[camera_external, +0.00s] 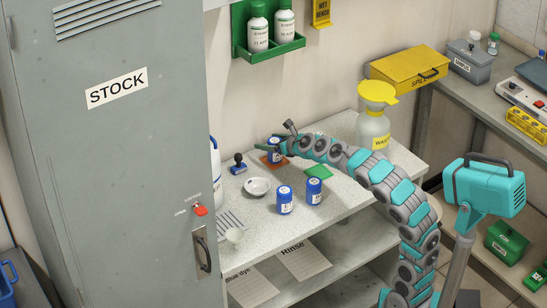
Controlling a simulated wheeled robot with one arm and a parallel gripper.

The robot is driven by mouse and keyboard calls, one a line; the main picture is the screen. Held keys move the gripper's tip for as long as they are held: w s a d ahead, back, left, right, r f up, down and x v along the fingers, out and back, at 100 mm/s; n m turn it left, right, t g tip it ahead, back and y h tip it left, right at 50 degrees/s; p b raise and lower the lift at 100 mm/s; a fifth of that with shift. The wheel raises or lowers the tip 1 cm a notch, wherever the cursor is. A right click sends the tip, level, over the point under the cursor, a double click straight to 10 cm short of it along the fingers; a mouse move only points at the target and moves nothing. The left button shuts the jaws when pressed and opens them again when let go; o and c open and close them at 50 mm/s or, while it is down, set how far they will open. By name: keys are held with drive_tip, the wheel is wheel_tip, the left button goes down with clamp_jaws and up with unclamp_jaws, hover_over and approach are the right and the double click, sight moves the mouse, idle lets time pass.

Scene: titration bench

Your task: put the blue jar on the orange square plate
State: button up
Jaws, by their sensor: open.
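A blue jar (275,155) with a white label is at the orange square plate (262,159), near the back of the bench. It looks upright and appears to stand on the plate. My gripper (276,139) is open at this jar, with one finger on its left side and one above and to its right. The gripper partly covers the jar, so I cannot tell whether the fingers touch it. Two more blue jars stand upright nearer the front, one (285,203) left of the other (314,193).
A green square plate (319,172) lies right of the orange one. A white dish (257,187) and a blue stamp (238,164) are to the left. A waste container (373,132) with a yellow funnel stands behind my arm. A grey cabinet (120,180) bounds the left.

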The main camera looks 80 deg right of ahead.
drive_tip(key=v, duration=1.1)
drive_tip(key=shift+s+a, duration=0.25)
drive_tip(key=shift+s, duration=0.05)
